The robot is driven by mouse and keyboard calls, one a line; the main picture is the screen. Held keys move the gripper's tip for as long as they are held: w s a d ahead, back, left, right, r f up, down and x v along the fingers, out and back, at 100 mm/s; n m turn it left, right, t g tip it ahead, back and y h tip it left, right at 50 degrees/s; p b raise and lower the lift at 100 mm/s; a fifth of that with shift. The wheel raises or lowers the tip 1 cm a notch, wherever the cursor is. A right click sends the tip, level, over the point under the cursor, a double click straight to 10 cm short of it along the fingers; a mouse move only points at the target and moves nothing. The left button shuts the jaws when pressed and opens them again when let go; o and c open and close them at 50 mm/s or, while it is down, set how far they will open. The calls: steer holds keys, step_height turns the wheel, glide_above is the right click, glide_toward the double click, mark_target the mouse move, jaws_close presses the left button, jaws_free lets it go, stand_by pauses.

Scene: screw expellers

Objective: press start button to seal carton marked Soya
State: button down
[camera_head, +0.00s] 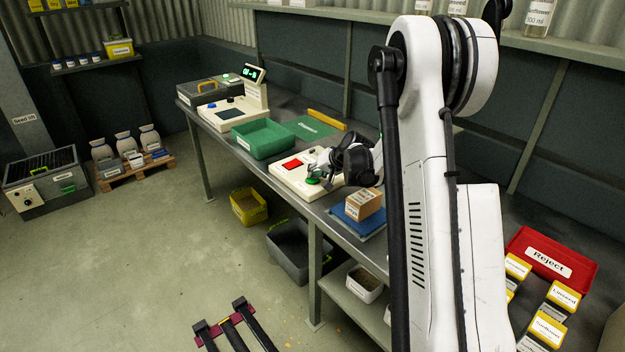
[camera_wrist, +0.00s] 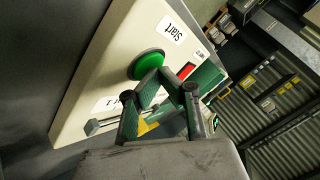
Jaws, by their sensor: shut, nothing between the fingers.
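The green start button (camera_wrist: 148,62) sits on a cream machine panel (camera_wrist: 105,75) beside a label (camera_wrist: 172,29) reading "Start". The same machine (camera_head: 283,179), with a red plate on top, stands on the bench in the head view, its green button (camera_head: 313,181) under my gripper (camera_head: 322,168). In the wrist view my gripper (camera_wrist: 165,80) is shut and empty, its fingertips at the button's edge. I cannot tell whether they touch it. A brown carton (camera_head: 363,204) with a white label, too small to read, rests on a blue pad (camera_head: 366,230) right of the machine.
A green tray (camera_head: 264,139) and a scale-like machine (camera_head: 228,115) with a lit display stand farther left on the bench. A red Reject tray (camera_head: 551,258) and several yellow-and-white boxes lie at right.

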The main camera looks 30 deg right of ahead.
steer(key=shift+r, duration=0.1)
steer(key=shift+r+p, duration=0.3)
steer(key=shift+r, duration=0.5)
steer(key=shift+r+p, duration=1.1)
steer(key=shift+r, duration=1.4)
steer(key=shift+a+r, duration=0.1)
